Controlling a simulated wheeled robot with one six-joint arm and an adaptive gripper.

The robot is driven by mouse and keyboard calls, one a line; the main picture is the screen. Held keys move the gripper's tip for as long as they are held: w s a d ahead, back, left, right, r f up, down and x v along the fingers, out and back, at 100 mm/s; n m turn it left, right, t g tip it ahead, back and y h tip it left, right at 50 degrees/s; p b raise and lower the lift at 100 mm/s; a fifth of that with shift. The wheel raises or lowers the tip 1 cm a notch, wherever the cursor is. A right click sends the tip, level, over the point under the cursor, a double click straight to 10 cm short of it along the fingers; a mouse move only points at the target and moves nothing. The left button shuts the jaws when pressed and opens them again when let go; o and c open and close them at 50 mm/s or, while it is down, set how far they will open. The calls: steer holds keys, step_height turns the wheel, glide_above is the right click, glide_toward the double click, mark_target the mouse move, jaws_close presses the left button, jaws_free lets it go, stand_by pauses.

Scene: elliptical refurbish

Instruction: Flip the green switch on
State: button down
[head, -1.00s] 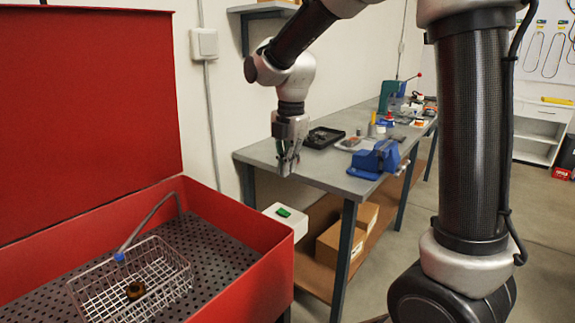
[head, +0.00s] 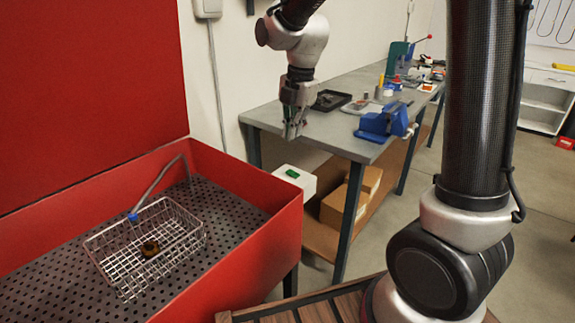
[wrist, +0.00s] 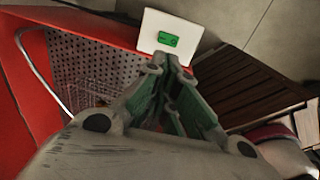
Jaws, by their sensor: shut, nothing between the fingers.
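In the wrist view the green switch (wrist: 168,39) shows on the white box (wrist: 150,22), just beyond my fingertips. My gripper (head: 293,134) points down and is shut and empty, above the box and apart from it in the head view. In the wrist view my gripper (wrist: 166,66) has its fingertips together, below the switch in the picture. Which way the switch is set is too small to tell.
The red basin (head: 285,232) holds a wire basket (head: 185,228) with a small brown part (head: 150,248). A grey workbench (head: 335,128) with a blue vise (head: 382,124) stands behind the box. Cardboard boxes (head: 335,208) lie on its lower shelf. A slatted wooden platform (head: 330,306) is in front.

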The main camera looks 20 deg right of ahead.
mark_target(293, 174)
steer(key=f, duration=0.4)
steer(key=w+f, duration=0.1)
steer(key=f, duration=0.3)
steer(key=a+f, duration=0.1)
steer(key=f, duration=0.3)
steer(key=shift+w, duration=0.15)
